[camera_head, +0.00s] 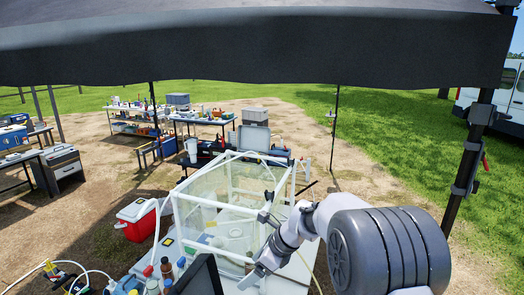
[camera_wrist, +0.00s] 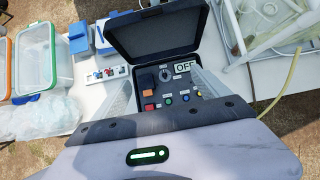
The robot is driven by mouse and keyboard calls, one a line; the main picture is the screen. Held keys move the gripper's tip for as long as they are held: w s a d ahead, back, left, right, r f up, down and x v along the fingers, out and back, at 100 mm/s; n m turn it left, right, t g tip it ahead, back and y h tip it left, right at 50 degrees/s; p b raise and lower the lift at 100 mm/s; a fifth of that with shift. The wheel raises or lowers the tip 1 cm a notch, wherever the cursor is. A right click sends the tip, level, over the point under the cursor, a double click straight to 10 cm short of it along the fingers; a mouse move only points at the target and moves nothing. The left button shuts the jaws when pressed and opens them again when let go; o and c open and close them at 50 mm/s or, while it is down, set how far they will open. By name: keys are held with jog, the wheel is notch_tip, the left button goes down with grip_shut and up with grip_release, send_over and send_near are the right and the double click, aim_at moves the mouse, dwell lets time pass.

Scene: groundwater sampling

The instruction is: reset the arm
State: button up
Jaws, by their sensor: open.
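My arm reaches in from the right in the head view, bent down in front of the clear glove-box-like enclosure (camera_head: 205,185). My gripper (camera_head: 250,280) is low at the end of the arm, near the front edge of the table. In the wrist view, my gripper (camera_wrist: 160,76) has its two pale fingers spread apart, with nothing seen held between them. Between and beyond the fingers is an open black case (camera_wrist: 155,35) with a control panel (camera_wrist: 175,95) of coloured buttons and a display reading OFF. I cannot tell the fingers' height above the panel.
A yellowish hose (camera_wrist: 285,85) curves at right. A red cooler (camera_head: 136,220) stands on the ground. A dark canopy (camera_head: 250,45) hangs overhead.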

jog(key=s+d+f+n+t+h+b, duration=0.1)
jog(key=s+d+n+b, duration=0.25)
jog(key=s+b, duration=0.35)
jog(key=s+d+n+h+b, duration=0.1)
jog(key=s+d+n+b, duration=0.1)
jog(key=s+n+b, duration=0.45)
jog(key=s+d+f+n+t+h+b, duration=0.1)
jog(key=s+d+f+n+b, duration=0.2)
jog(key=s+f+b, duration=0.4)
jog(key=s+d+f+n+t+h+b, duration=0.1)
jog(key=s+d+f+n+b, duration=0.3)
jog(key=s, duration=0.8)
notch_tip(320, 180, down, 3)
jog(key=b, duration=0.3)
jog(key=shift+s+r+n+h, duration=0.15)
jog(key=shift+s+n+h, duration=0.1)
jog(key=shift+n+h, duration=0.05)
jog(key=shift+a, duration=0.1)
